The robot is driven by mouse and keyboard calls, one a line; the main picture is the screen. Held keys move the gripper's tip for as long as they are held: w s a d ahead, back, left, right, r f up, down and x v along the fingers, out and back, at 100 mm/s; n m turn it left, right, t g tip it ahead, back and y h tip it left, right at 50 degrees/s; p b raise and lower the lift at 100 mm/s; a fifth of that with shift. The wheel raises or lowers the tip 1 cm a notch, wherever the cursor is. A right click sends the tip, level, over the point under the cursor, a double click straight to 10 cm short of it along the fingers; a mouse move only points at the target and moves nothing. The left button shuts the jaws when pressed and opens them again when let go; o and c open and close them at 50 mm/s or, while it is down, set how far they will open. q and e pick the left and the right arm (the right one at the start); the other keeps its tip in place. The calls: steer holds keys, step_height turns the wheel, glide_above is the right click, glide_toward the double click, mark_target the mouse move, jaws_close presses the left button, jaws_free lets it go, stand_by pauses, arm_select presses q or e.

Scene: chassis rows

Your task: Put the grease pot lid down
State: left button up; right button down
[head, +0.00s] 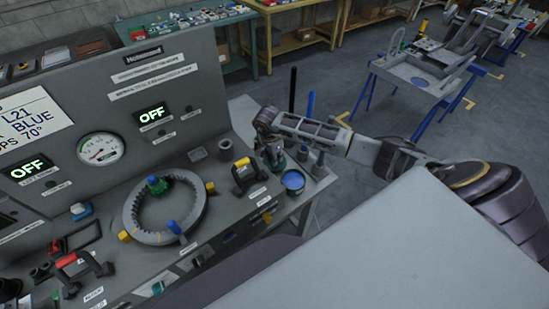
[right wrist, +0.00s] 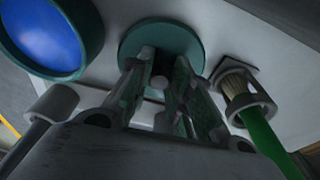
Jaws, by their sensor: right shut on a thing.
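My right gripper (head: 270,152) reaches in from the right over the bench's right end and points down. In the right wrist view its fingers (right wrist: 160,95) are shut on the pale knob of the round teal lid (right wrist: 160,38). The lid is over the light bench surface; I cannot tell whether it touches it. In the head view the lid is mostly hidden by the gripper. The grease pot (head: 292,180) stands open just right of the gripper, with blue inside; it also shows at upper left in the right wrist view (right wrist: 45,35). My left gripper is not in view.
A brush (right wrist: 258,125) with a green handle sits in a holder beside the lid. An upright panel (head: 120,95) stands behind. Bench edge is close by.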

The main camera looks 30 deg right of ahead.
steer(key=shift+f, duration=0.45)
steer(key=shift+f, duration=0.2)
steer(key=c, duration=1.3)
jaws_free()
steer(key=shift+r, duration=0.15)
steer(key=shift+r, duration=0.15)
steer(key=r, duration=0.4)
steer(key=a+r+b, duration=0.1)
steer(key=r, duration=0.2)
steer(key=a+r+b, duration=0.1)
steer(key=r, duration=0.3)
steer(key=shift+s+r, duration=0.15)
steer(key=shift+r, duration=0.2)
